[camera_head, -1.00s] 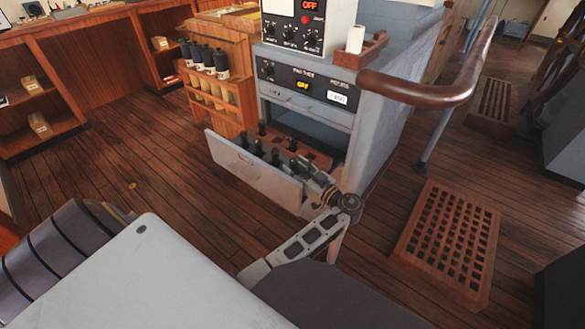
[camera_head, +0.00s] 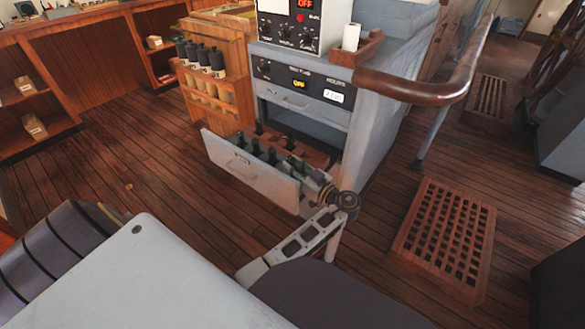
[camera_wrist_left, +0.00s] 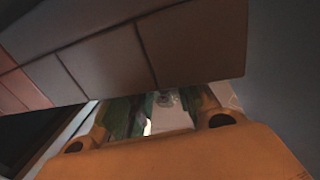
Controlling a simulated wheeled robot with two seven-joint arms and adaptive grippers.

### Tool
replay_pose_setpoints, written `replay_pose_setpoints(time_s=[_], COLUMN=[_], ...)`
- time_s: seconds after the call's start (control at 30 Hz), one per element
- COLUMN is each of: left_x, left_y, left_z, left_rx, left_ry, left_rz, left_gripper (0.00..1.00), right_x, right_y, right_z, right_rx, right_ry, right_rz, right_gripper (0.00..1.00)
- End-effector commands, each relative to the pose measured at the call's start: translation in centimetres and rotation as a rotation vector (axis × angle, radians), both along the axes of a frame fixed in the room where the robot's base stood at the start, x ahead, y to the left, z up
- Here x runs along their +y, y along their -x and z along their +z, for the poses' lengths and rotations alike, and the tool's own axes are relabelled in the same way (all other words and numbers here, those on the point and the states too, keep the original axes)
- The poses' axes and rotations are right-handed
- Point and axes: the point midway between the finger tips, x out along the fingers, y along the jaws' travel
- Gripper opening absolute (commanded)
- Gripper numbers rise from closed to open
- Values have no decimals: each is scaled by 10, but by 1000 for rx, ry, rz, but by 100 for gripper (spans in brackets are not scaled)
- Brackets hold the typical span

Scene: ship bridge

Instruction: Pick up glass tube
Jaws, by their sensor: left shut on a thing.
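The open grey drawer (camera_head: 240,168) at the cabinet's bottom holds several upright dark-capped glass tubes (camera_head: 271,158). A wooden rack (camera_head: 307,150) shows inside the drawer. My left gripper (camera_head: 307,172) reaches in at the drawer's right end, low beside the tubes. In the left wrist view my left gripper (camera_wrist_left: 160,118) is shut on a glass tube, which is mostly hidden; green and pale glassy shapes show between the fingers. I cannot tell whether the held tube still touches the rack. My right gripper is not in view.
The grey cabinet (camera_head: 385,120) stands close behind and right of my left gripper; its blocky side fills the top of the wrist view (camera_wrist_left: 110,50). A wooden handrail (camera_head: 420,90) juts out at right. A wooden rack with dark-topped bottles (camera_head: 205,60) stands left. Floor grating (camera_head: 445,235) lies right.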

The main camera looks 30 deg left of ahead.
Motion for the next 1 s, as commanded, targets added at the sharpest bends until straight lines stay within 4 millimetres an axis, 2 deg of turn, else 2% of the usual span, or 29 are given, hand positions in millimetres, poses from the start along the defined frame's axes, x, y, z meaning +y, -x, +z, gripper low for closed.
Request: replay_pose_setpoints(time_s=[0.27,0.7,1.0], left_x=[0,0,0], left_y=[0,0,0], left_z=[27,87,98], left_rx=[-3,-3,-1], left_ry=[1,1,-1], left_rz=[0,0,0], left_gripper=[2,2,2], right_x=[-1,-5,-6], right_y=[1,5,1], right_z=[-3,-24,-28], right_rx=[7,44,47], right_ry=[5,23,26], right_rz=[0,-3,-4], right_gripper=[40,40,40])
